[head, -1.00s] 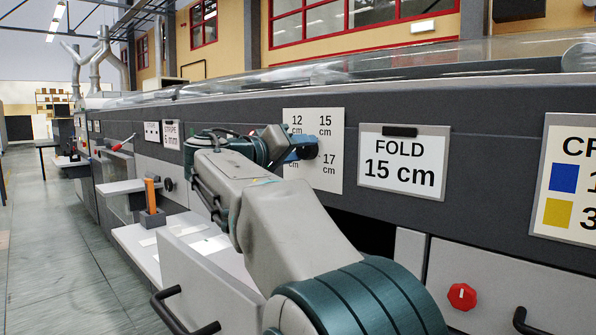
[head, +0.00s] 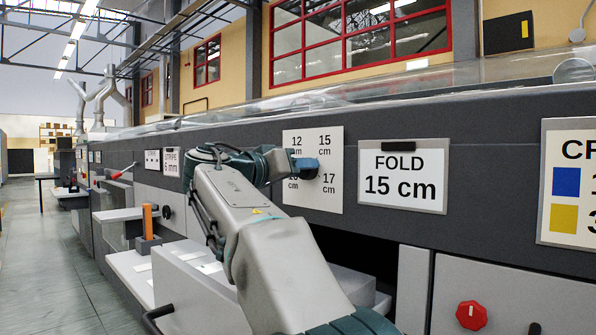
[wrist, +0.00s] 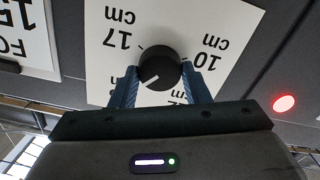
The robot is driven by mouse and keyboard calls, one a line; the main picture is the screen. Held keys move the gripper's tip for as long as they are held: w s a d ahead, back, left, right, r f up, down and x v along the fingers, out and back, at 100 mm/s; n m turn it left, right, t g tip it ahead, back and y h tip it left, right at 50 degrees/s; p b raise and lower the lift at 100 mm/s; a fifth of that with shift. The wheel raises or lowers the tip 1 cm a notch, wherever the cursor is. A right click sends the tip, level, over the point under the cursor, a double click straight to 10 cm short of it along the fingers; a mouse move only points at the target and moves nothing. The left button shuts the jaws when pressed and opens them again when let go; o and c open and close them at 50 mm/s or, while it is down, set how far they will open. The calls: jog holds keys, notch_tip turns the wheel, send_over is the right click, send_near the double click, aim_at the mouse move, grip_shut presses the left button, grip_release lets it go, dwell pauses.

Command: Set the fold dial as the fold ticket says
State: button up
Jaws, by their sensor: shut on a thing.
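The fold ticket (head: 404,178) on the dark machine side reads "FOLD 15 cm". Left of it is the white dial plate (head: 334,200), with 12 upper left, 15 upper right, 17 lower right and a partly covered number lower left. My gripper (head: 306,168) is at the plate's middle and hides the dial in the head view. In the wrist view, which is upside down, my gripper (wrist: 160,88) is shut on the black fold dial (wrist: 162,66), a finger on each side. Its white pointer line slants lower left, towards the 15 corner; the 15 itself is hidden there.
Right of the ticket is a card with blue and yellow squares (head: 564,190). A red knob (head: 471,315) is low on the right. A stripe card (head: 171,162) and an orange upright piece (head: 148,221) stand left of my arm. The aisle floor (head: 60,270) is clear.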

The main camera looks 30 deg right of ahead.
jog(key=o, duration=1)
jog(key=p+v, duration=0.2)
jog(key=v, duration=1.1)
jog(key=shift+s+a+p, duration=0.1)
jog(key=shift+a+p, duration=0.25)
jog(key=shift+a, duration=0.05)
jog(key=shift+r, duration=0.1)
